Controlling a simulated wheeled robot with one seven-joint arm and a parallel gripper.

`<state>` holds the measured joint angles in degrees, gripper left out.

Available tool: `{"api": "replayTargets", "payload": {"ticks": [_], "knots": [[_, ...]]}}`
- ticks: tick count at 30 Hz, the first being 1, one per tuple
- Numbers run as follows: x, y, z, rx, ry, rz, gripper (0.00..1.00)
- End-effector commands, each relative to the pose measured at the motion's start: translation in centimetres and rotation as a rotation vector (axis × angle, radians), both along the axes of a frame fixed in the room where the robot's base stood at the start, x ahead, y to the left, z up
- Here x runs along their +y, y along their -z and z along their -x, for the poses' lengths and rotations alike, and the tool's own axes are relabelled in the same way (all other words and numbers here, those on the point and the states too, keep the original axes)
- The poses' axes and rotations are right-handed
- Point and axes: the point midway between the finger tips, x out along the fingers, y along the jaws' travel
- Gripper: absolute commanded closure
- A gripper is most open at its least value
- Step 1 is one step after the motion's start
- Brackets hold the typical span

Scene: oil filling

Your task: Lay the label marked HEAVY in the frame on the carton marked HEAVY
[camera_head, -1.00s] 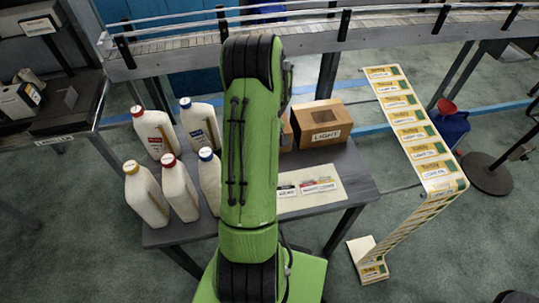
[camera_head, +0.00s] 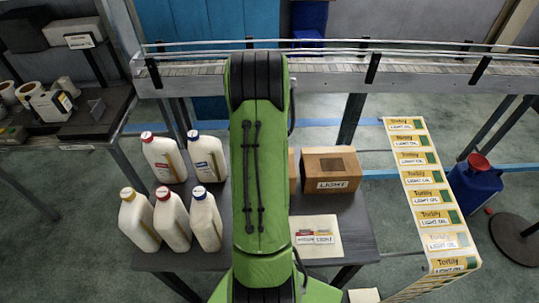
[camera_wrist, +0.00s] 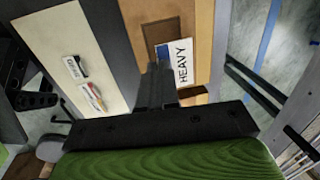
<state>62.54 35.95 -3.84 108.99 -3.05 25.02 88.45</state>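My gripper (camera_wrist: 157,78) shows in the wrist view, its dark fingers close together at the edge of a blue-and-white label reading HEAVY (camera_wrist: 182,62). The fingers seem shut on this label. Behind it is a brown carton (camera_wrist: 202,25) with a darker, outlined rectangle (camera_wrist: 158,34) that looks like its frame. The label overlaps the rectangle's edge; I cannot tell whether it touches the carton. In the head view my green arm hides the gripper and most of this carton, leaving a narrow brown strip (camera_head: 292,172).
A carton marked LIGHT (camera_head: 332,184) stands beside it. A pale sheet (camera_head: 318,250) with small cards lies in front. Several bottles (camera_head: 171,218) stand at the table's left. A strip of yellow labels (camera_head: 425,195) is at right, and a conveyor (camera_head: 410,75) runs behind.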

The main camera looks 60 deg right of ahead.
Motion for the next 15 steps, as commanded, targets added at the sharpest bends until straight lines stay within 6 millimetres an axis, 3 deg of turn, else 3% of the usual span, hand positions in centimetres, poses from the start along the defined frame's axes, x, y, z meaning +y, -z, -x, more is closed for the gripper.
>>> {"api": "replayTargets", "payload": {"ticks": [5,15], "knots": [[0.0,0.5,0.0,0.0,0.014,-0.001,1.0],[0.0,3.5,0.0,0.001,0.012,-0.002,1.0]]}}
